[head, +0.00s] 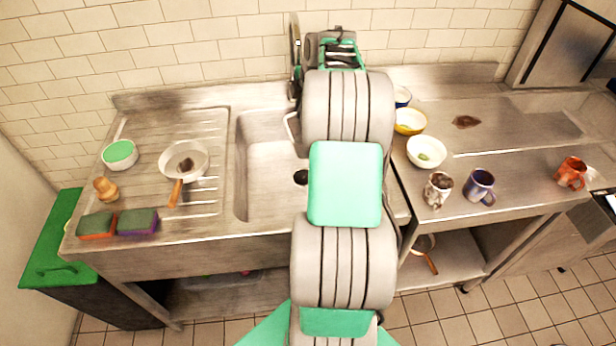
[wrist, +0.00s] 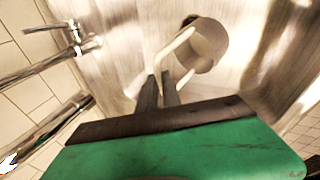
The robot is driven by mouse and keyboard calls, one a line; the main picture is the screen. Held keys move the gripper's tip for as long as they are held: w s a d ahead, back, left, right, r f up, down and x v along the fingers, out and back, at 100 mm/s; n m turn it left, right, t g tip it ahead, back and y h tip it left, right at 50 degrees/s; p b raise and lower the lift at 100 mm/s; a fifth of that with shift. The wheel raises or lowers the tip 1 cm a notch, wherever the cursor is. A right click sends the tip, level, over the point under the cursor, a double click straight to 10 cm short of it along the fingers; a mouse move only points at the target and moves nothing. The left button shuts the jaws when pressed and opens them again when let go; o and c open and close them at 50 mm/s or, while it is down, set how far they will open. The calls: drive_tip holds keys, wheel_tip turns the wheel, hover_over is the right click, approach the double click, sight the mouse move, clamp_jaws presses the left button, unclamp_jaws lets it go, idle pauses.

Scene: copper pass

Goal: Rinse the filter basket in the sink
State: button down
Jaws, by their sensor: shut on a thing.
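My gripper (wrist: 161,88) is shut on the pale handle of a cream, cup-shaped vessel, which I take to be the filter basket (wrist: 208,43). In the wrist view the basket is held out beyond the fingertips, tilted, over the steel sink; its inside is not clearly visible. The sink (head: 262,160) is in the middle of the counter in the head view, its right part hidden by my arm. A dark drain (head: 301,177) shows on its floor. A chrome tap (wrist: 85,42) is at the left in the wrist view. I cannot tell whether water runs.
Left drainboard: a pan (head: 195,153) with dark contents, a green-topped bowl (head: 119,154), a wooden shaker (head: 105,188) and two sponges (head: 138,222). Right counter: bowls (head: 427,152), a speckled mug (head: 438,189), a blue mug (head: 480,186) and an orange mug (head: 571,173).

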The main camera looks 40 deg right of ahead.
drive_tip(key=shift+r+p, duration=1.2)
drive_tip(key=shift+r, duration=1.45)
wheel_tip(320, 180, up, 4)
drive_tip(key=shift+r+p, duration=0.1)
drive_tip(key=shift+p, duration=0.85)
